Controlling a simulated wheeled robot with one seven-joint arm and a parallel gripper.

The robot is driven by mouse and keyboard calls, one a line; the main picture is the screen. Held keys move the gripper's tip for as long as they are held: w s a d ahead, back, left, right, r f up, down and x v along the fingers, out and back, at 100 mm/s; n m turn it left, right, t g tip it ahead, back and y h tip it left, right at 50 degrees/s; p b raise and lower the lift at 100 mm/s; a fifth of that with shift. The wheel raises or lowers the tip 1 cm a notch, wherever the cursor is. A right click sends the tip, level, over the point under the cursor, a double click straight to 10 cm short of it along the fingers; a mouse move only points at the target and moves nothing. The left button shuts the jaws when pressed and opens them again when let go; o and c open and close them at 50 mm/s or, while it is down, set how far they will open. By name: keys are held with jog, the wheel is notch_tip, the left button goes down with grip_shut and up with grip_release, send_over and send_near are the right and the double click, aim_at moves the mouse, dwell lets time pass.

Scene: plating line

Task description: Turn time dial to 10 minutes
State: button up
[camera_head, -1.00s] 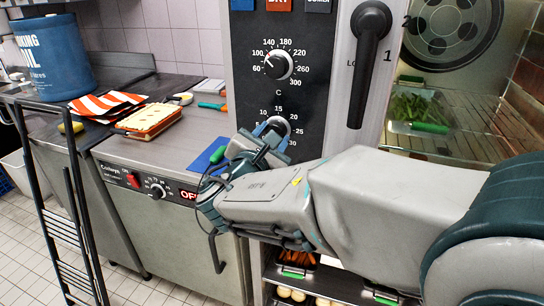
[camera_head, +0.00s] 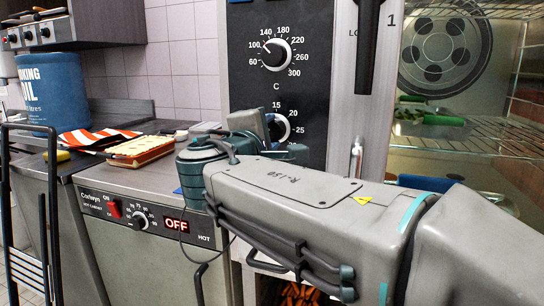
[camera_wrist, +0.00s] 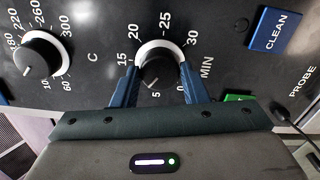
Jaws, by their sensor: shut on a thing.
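The time dial (camera_wrist: 158,68) is a dark round knob with a white ring, on a black panel marked 0 to 30 MIN. In the wrist view its light pointer mark seems to lie near the 5, slightly toward the left finger; the 10 label is hidden behind that finger. My gripper (camera_wrist: 159,72) has its two blue fingers on either side of the knob, shut on it. In the head view the time dial (camera_head: 280,127) shows partly behind my gripper (camera_head: 264,126), below the temperature dial (camera_head: 269,53).
The temperature dial (camera_wrist: 38,57) sits left of the fingers in the wrist view, and a blue CLEAN button (camera_wrist: 274,29) at upper right. The oven door handle (camera_head: 368,45) is right of the panel.

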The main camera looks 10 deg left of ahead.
jog(key=shift+f+m+b, duration=0.1)
jog(key=shift+m+b, duration=1)
jog(key=o, duration=1)
jog(key=s, duration=0.4)
jog(key=s+p, duration=0.1)
jog(key=s, duration=0.4)
jog(key=s+a, duration=0.1)
jog(key=s, duration=0.3)
jog(key=shift+s+a, duration=0.1)
jog(key=shift+s, duration=0.3)
